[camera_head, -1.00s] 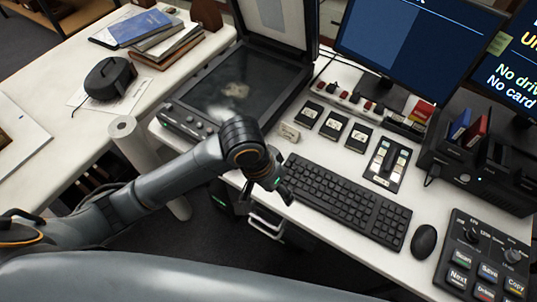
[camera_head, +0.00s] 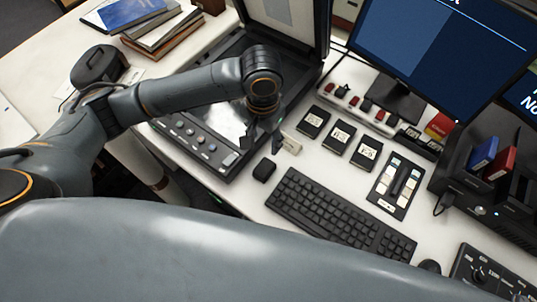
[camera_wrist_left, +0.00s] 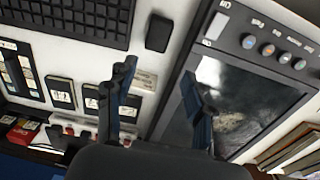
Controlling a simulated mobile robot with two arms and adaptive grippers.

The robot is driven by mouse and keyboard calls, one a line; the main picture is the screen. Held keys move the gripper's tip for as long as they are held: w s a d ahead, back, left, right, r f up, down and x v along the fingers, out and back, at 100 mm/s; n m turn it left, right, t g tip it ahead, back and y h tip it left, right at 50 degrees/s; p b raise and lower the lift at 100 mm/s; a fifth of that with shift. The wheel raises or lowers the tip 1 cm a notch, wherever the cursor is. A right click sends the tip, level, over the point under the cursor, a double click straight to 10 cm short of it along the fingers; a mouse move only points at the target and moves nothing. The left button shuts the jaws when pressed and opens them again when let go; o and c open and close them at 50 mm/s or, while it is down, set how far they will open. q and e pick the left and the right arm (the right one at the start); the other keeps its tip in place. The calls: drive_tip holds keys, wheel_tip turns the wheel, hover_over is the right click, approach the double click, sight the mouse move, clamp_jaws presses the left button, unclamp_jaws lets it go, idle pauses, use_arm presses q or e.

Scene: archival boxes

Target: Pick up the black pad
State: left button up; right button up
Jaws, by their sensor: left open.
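A small black pad (camera_head: 264,170) with rounded corners lies flat on the white desk, between the keyboard's upper left end and the scanner. It also shows in the left wrist view (camera_wrist_left: 158,33), at the top middle. My left gripper (camera_head: 262,142) is open and empty. It hangs above the scanner's near right edge, a little beyond the pad in the head view. In the left wrist view its two fingers (camera_wrist_left: 158,75) are spread apart, with the pad past the fingertips. My right gripper is not in view.
The black keyboard (camera_head: 338,217) lies right of the pad. The open scanner (camera_head: 215,160) with its buttons is to the left. Several black labelled cartridges (camera_head: 340,136) lie in a row to the right.

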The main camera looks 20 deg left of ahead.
use_arm(q)
hover_over(264, 167)
wheel_tip(264, 167, down, 7)
drive_tip(key=shift+w+f, duration=0.2)
drive_tip(key=shift+f, duration=0.45)
drive_tip(key=f, duration=0.4)
drive_tip(key=shift+s+f+p, duration=0.15)
drive_tip(key=shift+s+p, duration=0.15)
drive_tip(key=shift+p, duration=0.05)
drive_tip(key=shift+f, duration=0.3)
drive_tip(key=c, duration=0.9)
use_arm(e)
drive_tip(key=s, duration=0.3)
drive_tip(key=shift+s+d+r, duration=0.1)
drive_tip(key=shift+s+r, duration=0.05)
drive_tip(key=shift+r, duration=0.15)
use_arm(q)
drive_tip(key=shift+r, duration=0.1)
